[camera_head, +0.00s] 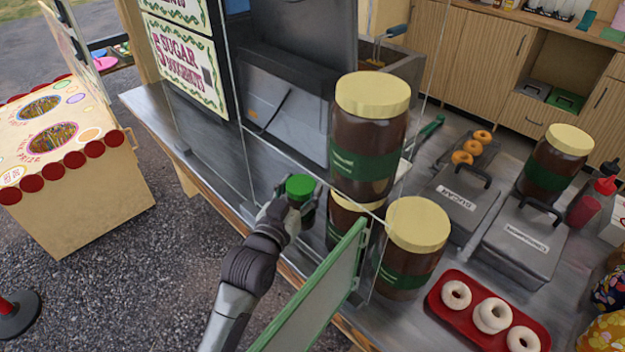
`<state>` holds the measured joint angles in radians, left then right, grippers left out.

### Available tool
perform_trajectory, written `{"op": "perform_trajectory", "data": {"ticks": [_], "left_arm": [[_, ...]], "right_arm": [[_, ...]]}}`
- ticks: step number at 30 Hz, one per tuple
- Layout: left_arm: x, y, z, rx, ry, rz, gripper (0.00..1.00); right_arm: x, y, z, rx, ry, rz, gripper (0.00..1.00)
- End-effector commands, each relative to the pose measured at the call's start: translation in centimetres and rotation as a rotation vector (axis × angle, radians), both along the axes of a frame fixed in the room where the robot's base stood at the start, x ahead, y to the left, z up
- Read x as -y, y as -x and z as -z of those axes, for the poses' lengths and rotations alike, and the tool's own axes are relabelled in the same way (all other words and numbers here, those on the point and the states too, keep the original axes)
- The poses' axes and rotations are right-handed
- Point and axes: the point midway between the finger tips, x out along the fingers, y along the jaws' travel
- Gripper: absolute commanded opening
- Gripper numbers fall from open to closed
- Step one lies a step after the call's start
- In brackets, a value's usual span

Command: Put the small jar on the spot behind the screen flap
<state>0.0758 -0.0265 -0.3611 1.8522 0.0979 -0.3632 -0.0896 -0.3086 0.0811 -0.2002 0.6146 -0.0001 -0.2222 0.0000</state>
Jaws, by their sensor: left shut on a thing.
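My left gripper (291,205) is shut on the small jar (300,186), which has a green lid and a dark body. The jar is upright above the counter's front edge, left of the large brown jars. The screen flap (320,290) is a pale panel with a green frame. It stands swung out toward me, to the right of my left arm. The clear screen (240,150) runs along the counter; I cannot tell whether the jar is past its plane. The spot is not visible; large jars and the flap cover part of the counter. My right gripper is not in view.
Large yellow-lidded jars (369,145) are stacked close right of the small jar, with another beside the flap (413,250). A red tray (434,303) of doughnuts and lidded grey bins (519,248) sit farther right. A cart (90,190) stands left.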

Motion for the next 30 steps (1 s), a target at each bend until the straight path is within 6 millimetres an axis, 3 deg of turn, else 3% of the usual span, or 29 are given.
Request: {"op": "perform_trajectory", "data": {"ticks": [3, 9, 13, 20, 30], "left_arm": [[1.2, -2.9, -0.4, 0.006, 0.002, 0.000, 0.00], [2.3, -5.5, -0.3, 0.006, 0.002, -0.001, 0.00], [2.4, -5.9, 0.3, 0.001, 0.002, -0.001, 0.00], [2.4, -5.9, 3.1, 0.003, 0.001, 0.000, 0.00], [2.4, -5.8, 3.5, 0.005, 0.002, -0.001, 0.00]], "right_arm": [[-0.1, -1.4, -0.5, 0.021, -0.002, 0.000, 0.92], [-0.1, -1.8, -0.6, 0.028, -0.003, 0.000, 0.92], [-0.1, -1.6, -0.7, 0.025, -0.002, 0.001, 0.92], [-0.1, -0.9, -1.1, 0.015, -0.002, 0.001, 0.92], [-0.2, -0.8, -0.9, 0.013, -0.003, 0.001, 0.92]]}}
